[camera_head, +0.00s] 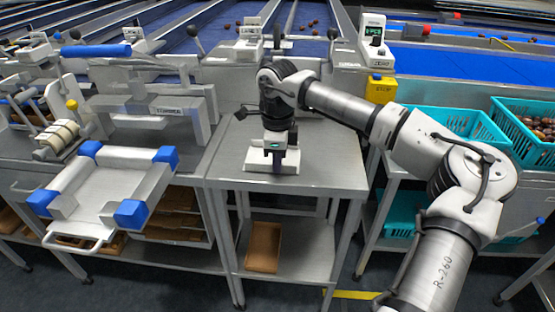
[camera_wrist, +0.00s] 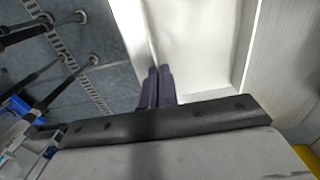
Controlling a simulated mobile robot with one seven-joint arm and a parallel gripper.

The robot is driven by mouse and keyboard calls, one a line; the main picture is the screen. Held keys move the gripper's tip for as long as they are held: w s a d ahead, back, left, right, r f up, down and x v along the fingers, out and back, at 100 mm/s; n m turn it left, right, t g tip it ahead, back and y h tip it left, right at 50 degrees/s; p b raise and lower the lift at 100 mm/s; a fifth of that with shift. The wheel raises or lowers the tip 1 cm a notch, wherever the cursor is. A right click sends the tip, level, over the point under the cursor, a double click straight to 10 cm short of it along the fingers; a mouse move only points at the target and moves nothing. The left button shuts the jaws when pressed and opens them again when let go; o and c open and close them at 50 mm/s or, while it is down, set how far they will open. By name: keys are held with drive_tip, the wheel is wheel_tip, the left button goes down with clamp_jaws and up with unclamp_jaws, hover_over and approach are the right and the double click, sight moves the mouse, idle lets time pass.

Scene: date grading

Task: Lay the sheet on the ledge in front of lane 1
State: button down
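My gripper (camera_wrist: 156,80) points down over the middle steel bench, and its two dark fingers are close together. In the wrist view they end at the left side of a pale, raised-edged surface (camera_wrist: 200,45). I cannot make out anything held between them. In the head view the hand hangs above a small white flat-based piece (camera_head: 257,163) on the bench, and the fingertips are hard to see there. I cannot pick out a separate sheet for certain. No lane number is readable, so I cannot tell which front ledge belongs to lane 1.
The middle bench (camera_head: 335,170) has bare room right of the white piece. A white frame with blue corners (camera_head: 100,190) stands at left. Teal crates (camera_head: 455,122) are at right, by a yellow box (camera_head: 381,90). Blue lanes (camera_head: 470,65) with dates run behind.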

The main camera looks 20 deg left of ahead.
drive_tip(key=c, duration=2.1)
unclamp_jaws()
drive_tip(key=shift+f, duration=0.1)
drive_tip(key=o, duration=0.4)
